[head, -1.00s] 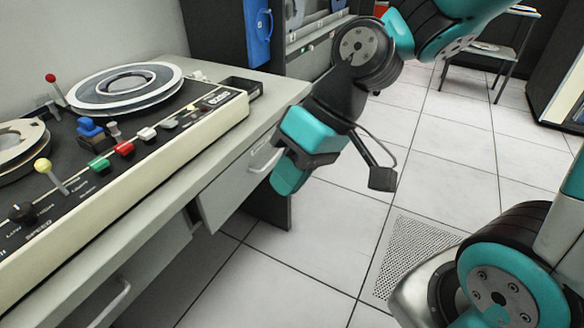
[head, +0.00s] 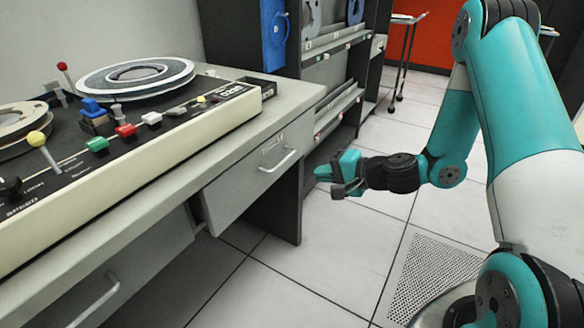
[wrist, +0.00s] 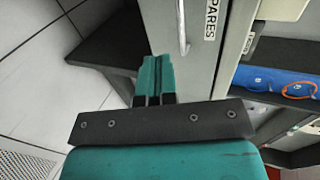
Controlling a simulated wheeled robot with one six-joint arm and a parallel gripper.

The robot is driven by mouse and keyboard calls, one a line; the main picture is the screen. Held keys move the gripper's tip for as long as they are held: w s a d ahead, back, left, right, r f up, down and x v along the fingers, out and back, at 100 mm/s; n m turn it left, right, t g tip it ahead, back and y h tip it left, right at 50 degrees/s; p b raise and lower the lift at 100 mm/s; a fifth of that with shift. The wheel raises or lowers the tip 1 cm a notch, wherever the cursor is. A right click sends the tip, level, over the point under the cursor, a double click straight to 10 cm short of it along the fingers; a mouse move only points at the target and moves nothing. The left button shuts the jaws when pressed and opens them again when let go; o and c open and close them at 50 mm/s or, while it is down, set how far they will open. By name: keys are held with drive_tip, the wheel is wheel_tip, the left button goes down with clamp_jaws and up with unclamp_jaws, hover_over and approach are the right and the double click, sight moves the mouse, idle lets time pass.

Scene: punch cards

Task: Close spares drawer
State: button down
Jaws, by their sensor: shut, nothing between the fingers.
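The spares drawer (head: 240,185) is the grey front with a bar handle (head: 280,162) under the right end of the console desk. The head view does not clearly show whether its front is flush or stands slightly out. In the wrist view its SPARES label (wrist: 210,20) and handle (wrist: 182,28) show at the top, beyond my fingertips. My gripper (head: 322,172) is shut and empty, to the right of the drawer front and apart from the handle. It points toward the desk side; its closed fingers also show in the wrist view (wrist: 153,75).
The grey desk (head: 160,190) carries tape reels, levers and coloured switches. A lower left drawer (head: 120,275) has its own handle. A dark desk side panel (head: 286,205) stands beside the spares drawer. Open tiled floor (head: 330,250) lies to the right, with a cabinet behind.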

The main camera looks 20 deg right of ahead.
drive_tip(key=w+a+f, duration=0.1)
drive_tip(key=w+a, duration=0.4)
drive_tip(key=w, duration=0.2)
drive_tip(key=shift+a, duration=0.15)
